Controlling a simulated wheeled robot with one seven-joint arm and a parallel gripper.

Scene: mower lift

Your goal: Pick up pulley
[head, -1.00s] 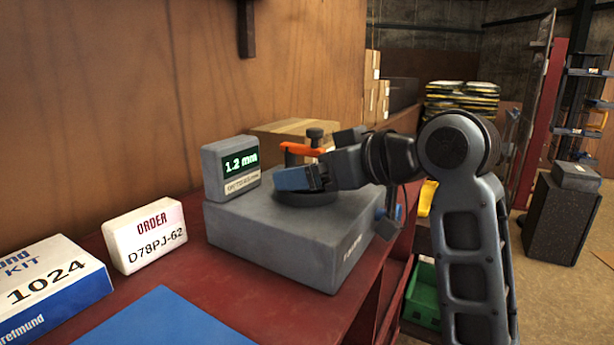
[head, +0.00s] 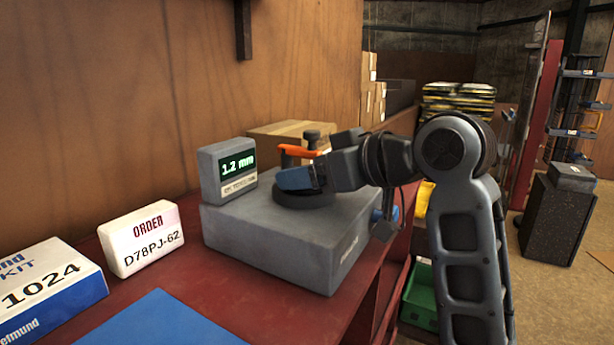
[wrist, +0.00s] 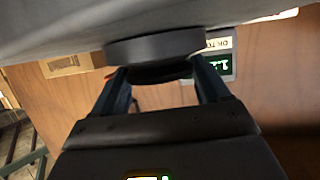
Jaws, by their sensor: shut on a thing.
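The pulley, a dark round piece (wrist: 160,73), sits on the grey gauge block (head: 265,235), over a wider dark disc (head: 306,199). That disc also shows in the wrist view (wrist: 155,46). My gripper (head: 295,178) reaches in from the right at the level of the pulley. In the wrist view my gripper (wrist: 160,78) has one finger on each side of the dark piece and is shut on it. My fingers hide most of the pulley in the head view. I see no clear gap under it.
An orange lever with a black knob (head: 302,151) stands just behind my gripper. A display reading 1.2 mm (head: 228,172) is left of it. A white order box (head: 141,239), a kit box (head: 50,290) and a blue mat (head: 165,318) lie on the red bench at left.

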